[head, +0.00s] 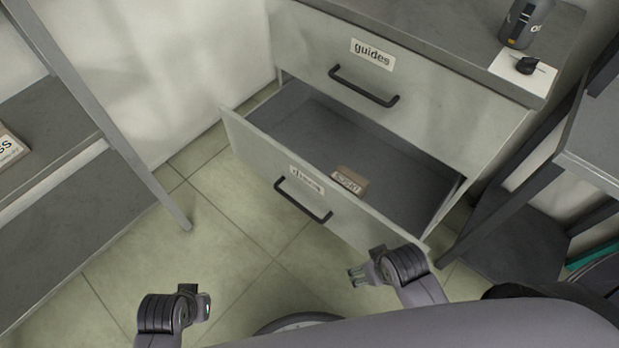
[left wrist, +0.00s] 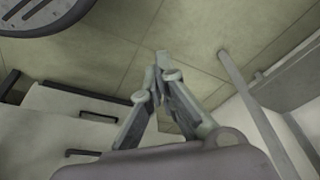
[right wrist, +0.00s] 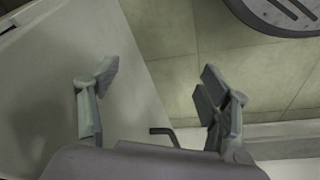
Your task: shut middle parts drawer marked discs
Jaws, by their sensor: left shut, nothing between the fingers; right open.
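The discs drawer (head: 330,205) is pulled out of the grey cabinet, below the closed guides drawer (head: 440,110). It has a pale front with a label and a black bar handle (head: 303,200). A small brown labelled box (head: 350,181) lies inside near the front; the rest of the visible floor is bare. My right gripper (head: 357,275) is open and empty, in front of the drawer's right part, apart from the handle. In the right wrist view its fingers (right wrist: 158,90) are spread, with a dark handle (right wrist: 165,135) between them. My left gripper (left wrist: 160,65) is shut and empty, lower left of the drawer.
A grey shelf rack (head: 60,160) stands at the left, and another shelf unit (head: 530,235) stands at the right. A dark device (head: 524,22) and a white card (head: 510,70) rest on the cabinet top. Tiled floor (head: 215,220) is clear before the drawer.

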